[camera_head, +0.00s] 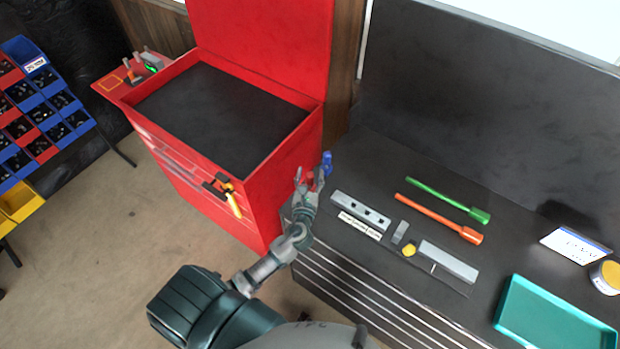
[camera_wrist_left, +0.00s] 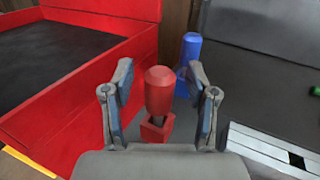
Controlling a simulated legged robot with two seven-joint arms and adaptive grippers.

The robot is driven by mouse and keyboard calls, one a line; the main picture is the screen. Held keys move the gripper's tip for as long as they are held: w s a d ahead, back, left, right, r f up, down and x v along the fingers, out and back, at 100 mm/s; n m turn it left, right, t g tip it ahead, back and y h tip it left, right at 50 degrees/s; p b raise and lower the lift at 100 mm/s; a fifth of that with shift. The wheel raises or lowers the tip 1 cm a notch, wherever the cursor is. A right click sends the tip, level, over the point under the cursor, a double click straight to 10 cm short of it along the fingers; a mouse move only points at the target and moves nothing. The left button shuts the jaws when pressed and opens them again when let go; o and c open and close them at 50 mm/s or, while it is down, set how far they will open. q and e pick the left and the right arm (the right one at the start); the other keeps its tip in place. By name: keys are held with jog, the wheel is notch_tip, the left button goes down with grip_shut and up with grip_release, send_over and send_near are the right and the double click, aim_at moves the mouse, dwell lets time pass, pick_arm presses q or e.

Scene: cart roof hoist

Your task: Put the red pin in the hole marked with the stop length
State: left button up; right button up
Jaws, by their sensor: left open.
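My left gripper (camera_head: 312,172) is open at the left end of the dark bench, next to the red cabinet. In the left wrist view, the red pin (camera_wrist_left: 159,90) stands upright in a small red holder (camera_wrist_left: 156,129), between the two open fingers (camera_wrist_left: 160,105) and apart from both. In the head view the fingers mostly hide it. A blue pin (camera_head: 327,160) stands just behind; it also shows in the wrist view (camera_wrist_left: 190,50). A grey bar with several dark holes (camera_head: 345,200) lies to the right, with small white labels (camera_head: 359,226) along its front, too small to read. My right gripper is not in view.
Green (camera_head: 440,197) and orange (camera_head: 435,216) rods lie behind a grey block (camera_head: 448,262) and a yellow knob (camera_head: 408,250). A white card (camera_head: 575,246), its writing unreadable, a yellow-topped can (camera_head: 607,277) and a teal tray (camera_head: 550,322) are at right. The red cabinet (camera_head: 285,160) borders the bench at left.

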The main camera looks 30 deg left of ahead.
pick_arm(q)
jog(key=shift+s, duration=0.15)
grip_shut()
jog(key=shift+r, duration=0.1)
